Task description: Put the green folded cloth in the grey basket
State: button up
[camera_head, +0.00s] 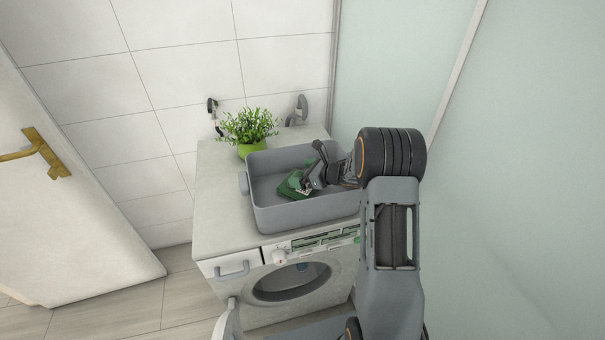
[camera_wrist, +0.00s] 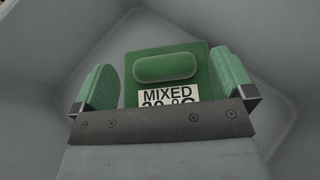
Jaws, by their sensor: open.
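The grey basket (camera_head: 305,215) stands on top of the washing machine. The green folded cloth (camera_head: 289,185) lies inside the basket, toward its left half, partly hidden by my gripper (camera_head: 308,182). In the wrist view the cloth (camera_wrist: 168,54) shows a rolled bulge and a white label reading "MIXED", with the lower text cut off. My open gripper (camera_wrist: 165,84) reaches down into the basket, with one green-padded finger on each side of the cloth. Gaps show between the pads and the cloth. The basket's grey walls (camera_wrist: 50,40) surround it.
A green potted plant (camera_head: 249,133) stands behind the basket on the washing machine (camera_head: 222,205). Taps are on the tiled wall behind. A glass panel (camera_head: 400,70) rises close on the right. A door with a brass handle (camera_head: 45,152) is at the left.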

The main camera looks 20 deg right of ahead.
jog(key=r+p, duration=0.1)
jog(key=p, duration=0.1)
jog(key=shift+r+p, duration=0.3)
jog(key=shift+r, duration=0.05)
jog(key=s+d+r+m+t+h+b, duration=0.1)
jog(key=s+d+r+m+h, duration=0.45)
jog(key=m, duration=0.65)
jog(key=s+d+r+m+t+h+b, duration=0.1)
jog(key=s+d+r+m+h, duration=0.15)
jog(key=r+m+h, duration=0.6)
jog(key=s+a+m+g+y, duration=0.2)
jog(key=s+a+m, duration=0.3)
jog(key=s+m, duration=0.6)
jog(key=s+a+m+g+y, duration=0.2)
jog(key=s+a+m+g, duration=0.3)
jog(key=s+m, duration=0.6)
jog(key=shift+s+f+m, duration=0.3)
jog(key=shift+m, duration=0.95)
